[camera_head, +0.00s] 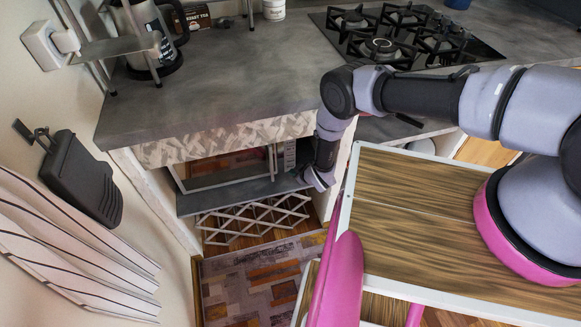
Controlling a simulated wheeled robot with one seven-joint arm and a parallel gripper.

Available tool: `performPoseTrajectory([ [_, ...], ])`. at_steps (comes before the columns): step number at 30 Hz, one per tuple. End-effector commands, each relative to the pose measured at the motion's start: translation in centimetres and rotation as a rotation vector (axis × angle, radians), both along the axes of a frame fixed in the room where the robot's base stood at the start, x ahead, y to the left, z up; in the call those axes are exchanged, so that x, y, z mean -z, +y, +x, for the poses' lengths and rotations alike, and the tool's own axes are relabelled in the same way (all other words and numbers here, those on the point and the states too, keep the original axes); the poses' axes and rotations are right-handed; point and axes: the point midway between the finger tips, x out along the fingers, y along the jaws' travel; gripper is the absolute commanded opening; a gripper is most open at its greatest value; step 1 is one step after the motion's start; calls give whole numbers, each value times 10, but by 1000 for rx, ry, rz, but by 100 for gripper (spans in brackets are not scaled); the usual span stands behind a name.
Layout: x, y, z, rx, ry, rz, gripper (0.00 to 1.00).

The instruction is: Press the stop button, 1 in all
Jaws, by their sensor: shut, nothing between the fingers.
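A microwave-like appliance (225,170) with a glass front sits in the niche under the counter, on a grey shelf. A narrow pale control panel (290,154) shows at its right side. The stop button cannot be made out; it is too small or hidden by my arm. My gripper (312,180) points down at the right end of the niche, just right of and below the panel. It is shut and empty. Whether its tip touches the appliance cannot be told.
The stone counter (235,95) overhangs the niche. A gas hob (400,36) is at the back right, a metal kettle (148,45) at the back left. A folding lattice rack (252,218) hangs below the shelf (235,195). A patterned rug (255,285) lies on the floor.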

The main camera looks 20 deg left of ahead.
Motion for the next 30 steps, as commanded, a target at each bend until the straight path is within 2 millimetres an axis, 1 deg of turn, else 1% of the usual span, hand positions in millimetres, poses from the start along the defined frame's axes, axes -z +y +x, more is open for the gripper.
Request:
performPoseTrajectory([
  [6, 0, 3, 5, 1, 0, 0, 0],
  [30, 0, 6, 10, 0, 0, 0, 0],
])
